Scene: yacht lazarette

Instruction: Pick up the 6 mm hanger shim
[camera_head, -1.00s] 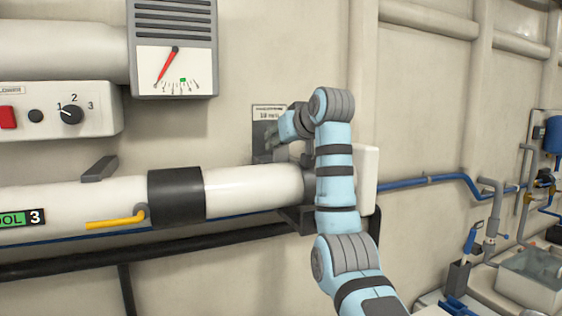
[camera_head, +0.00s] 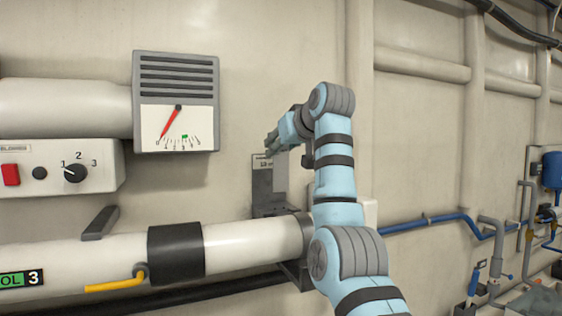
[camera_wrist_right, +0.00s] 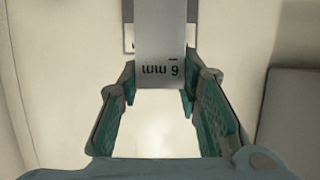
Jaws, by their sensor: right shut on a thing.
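My right gripper (camera_head: 272,144) is up against the wall above the long white pipe, and its arm hides part of it. In the right wrist view its two fingers (camera_wrist_right: 160,92) are closed on the edges of a flat grey shim (camera_wrist_right: 160,35). The shim reads "6 mm", upside down in that view. In the head view a pale plate, which looks like the shim (camera_head: 280,172), hangs below the fingers in front of a dark grey labelled wall holder (camera_head: 262,188). I cannot tell whether the shim still touches the holder. My left gripper is not in view.
The white pipe (camera_head: 250,240) with a black band (camera_head: 176,251) and yellow lever (camera_head: 115,286) runs below. A gauge box (camera_head: 176,102) and switch panel (camera_head: 60,168) are at left. Blue piping (camera_head: 420,223) runs at right. Bare wall lies above the gripper.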

